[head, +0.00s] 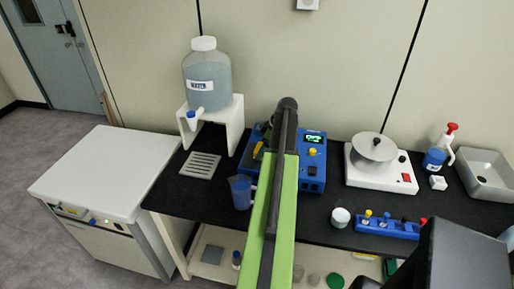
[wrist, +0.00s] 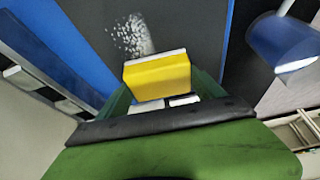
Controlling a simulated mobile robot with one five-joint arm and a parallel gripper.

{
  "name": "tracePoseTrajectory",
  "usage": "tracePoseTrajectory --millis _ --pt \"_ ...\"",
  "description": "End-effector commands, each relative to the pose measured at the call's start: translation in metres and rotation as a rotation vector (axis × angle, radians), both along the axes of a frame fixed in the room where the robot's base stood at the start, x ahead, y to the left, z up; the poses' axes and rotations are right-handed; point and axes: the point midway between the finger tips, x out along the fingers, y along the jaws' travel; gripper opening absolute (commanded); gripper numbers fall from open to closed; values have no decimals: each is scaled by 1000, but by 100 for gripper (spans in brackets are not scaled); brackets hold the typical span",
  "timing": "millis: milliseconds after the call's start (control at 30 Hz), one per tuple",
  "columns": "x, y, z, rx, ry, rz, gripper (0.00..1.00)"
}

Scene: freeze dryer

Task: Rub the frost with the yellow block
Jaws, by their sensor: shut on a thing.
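In the wrist view my gripper (wrist: 160,98) is shut on the yellow block (wrist: 158,76), which has a pale strip along its far edge. The frost (wrist: 131,36) is a speckled white patch on a dark panel just beyond the block. Whether the block touches the panel I cannot tell. In the head view my green arm hides most of the blue machine (head: 312,170); a bit of yellow (head: 258,150) shows left of the arm. The frost is hidden there.
A blue jug (head: 240,191) stands left of my arm, close to the machine; it also shows in the wrist view (wrist: 283,42). A water bottle (head: 207,75) sits on a white stand behind. A white device with a round plate (head: 374,150) stands to the right.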

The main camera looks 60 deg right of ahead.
Motion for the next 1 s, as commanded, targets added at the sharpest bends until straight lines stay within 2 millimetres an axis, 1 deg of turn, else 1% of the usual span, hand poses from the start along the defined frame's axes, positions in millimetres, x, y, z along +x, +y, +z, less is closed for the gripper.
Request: tracePoseTrajectory --millis 267,600,833,1000 --pt "-7 -2 0 0 1 -1 39" --pt "-37 -11 2 1 0 -1 39" --pt "-40 -12 2 1 -1 0 39" --pt "-53 -17 1 0 -1 0 39"
